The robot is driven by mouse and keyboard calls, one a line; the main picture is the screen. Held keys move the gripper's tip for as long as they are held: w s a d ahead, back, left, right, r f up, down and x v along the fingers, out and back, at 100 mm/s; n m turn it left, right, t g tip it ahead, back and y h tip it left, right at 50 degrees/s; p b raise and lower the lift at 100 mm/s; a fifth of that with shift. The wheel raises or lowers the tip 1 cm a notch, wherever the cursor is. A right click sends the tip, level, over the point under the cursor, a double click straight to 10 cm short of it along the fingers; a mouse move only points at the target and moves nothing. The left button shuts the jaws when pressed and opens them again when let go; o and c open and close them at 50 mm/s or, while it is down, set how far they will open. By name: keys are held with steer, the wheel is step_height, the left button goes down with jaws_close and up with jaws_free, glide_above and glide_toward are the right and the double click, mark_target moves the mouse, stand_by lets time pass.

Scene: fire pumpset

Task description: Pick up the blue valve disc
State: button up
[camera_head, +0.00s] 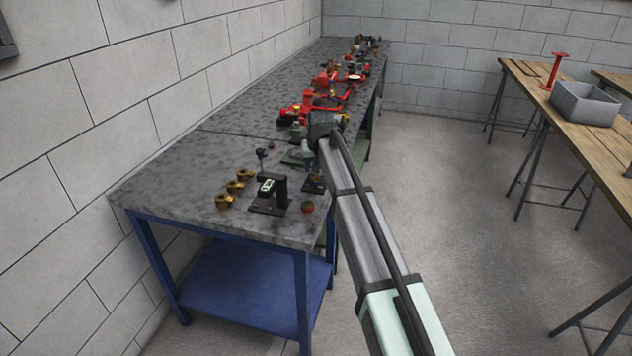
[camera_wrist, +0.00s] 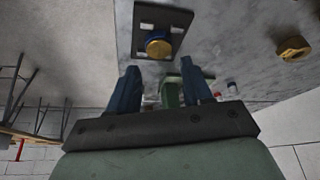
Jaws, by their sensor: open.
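A round brass-coloured piece with a blue rim, which looks like the blue valve disc (camera_wrist: 158,46), sits on a dark slotted plate (camera_wrist: 178,17) in the wrist view. My gripper (camera_wrist: 161,84) is open, with its two dark blue fingers apart and nothing held between them. The disc is beyond the fingertips, toward the top of the picture, and roughly centred between them. In the head view a small dark plate (camera_head: 313,185) lies by the table's right edge, beside my arm; the disc is too small to make out there. My fingers are not clearly visible in that view.
The grey worktable (camera_head: 165,190) holds several brass rings (camera_head: 236,187), a black fixture (camera_head: 268,196), a small red round piece (camera_head: 307,207) and red pump parts (camera_head: 325,80) farther back. The table's near-left top is clear.

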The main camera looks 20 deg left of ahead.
mark_target(316, 178)
steer(key=shift+x, duration=3.25)
steer(key=shift+d, duration=0.1)
steer(key=shift+c, duration=0.2)
steer(key=c, duration=0.8)
